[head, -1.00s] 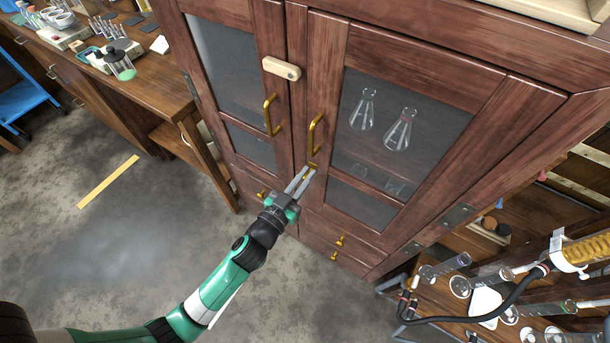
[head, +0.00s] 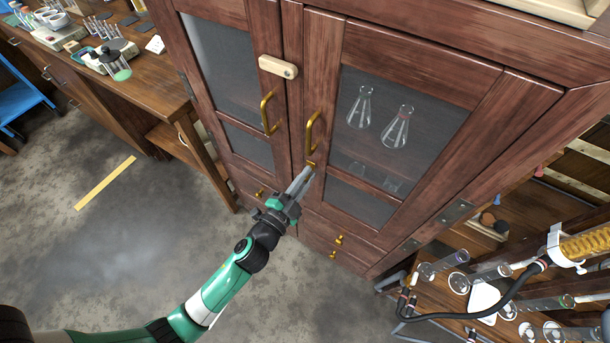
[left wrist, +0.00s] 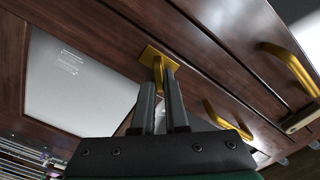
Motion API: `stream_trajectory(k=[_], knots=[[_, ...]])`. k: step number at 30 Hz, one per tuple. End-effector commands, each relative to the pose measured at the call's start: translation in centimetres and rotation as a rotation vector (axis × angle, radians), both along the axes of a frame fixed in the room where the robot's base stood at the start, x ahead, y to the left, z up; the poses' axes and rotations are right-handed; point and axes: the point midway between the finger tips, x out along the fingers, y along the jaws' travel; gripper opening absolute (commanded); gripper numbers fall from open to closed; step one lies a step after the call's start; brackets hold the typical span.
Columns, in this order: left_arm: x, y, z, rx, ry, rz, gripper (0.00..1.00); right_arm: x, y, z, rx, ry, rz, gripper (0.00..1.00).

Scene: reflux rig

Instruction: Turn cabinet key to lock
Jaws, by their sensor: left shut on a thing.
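The wooden cabinet (head: 325,80) has two glazed doors, both closed. A small brass key (left wrist: 158,72) stands at a square brass plate (left wrist: 160,57) on the right door, below that door's handle (head: 312,133). My left gripper (head: 305,174) is shut on the key, with its fingers on either side of it in the left wrist view (left wrist: 161,92). The fingers cover most of the key in the head view. My right gripper is not in view.
A pale wooden latch bar (head: 278,66) lies on the left door near the gap. A glassware rig (head: 480,290) with a black hose stands at lower right. A workbench (head: 130,80) is at left. The floor (head: 130,240) before the cabinet is mostly clear.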

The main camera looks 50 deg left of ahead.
Motion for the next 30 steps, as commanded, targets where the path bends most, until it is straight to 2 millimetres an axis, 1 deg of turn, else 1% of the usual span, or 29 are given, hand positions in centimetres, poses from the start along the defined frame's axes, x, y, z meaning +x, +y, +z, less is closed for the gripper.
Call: stream_trajectory(k=[6, 15, 21, 30], knots=[[0.05, -0.17, -0.12, 0.199, 0.052, -0.002, 0.00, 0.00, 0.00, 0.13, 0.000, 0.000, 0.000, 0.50], [0.08, -0.26, -0.40, 0.453, 0.120, -0.001, 0.00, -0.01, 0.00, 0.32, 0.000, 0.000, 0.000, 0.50], [0.08, -0.28, -0.55, 0.577, 0.152, 0.000, 0.00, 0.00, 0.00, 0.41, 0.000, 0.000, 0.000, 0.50], [0.09, -0.28, -0.69, 0.670, 0.176, 0.000, 0.00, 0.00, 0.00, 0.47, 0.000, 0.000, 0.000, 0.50]])
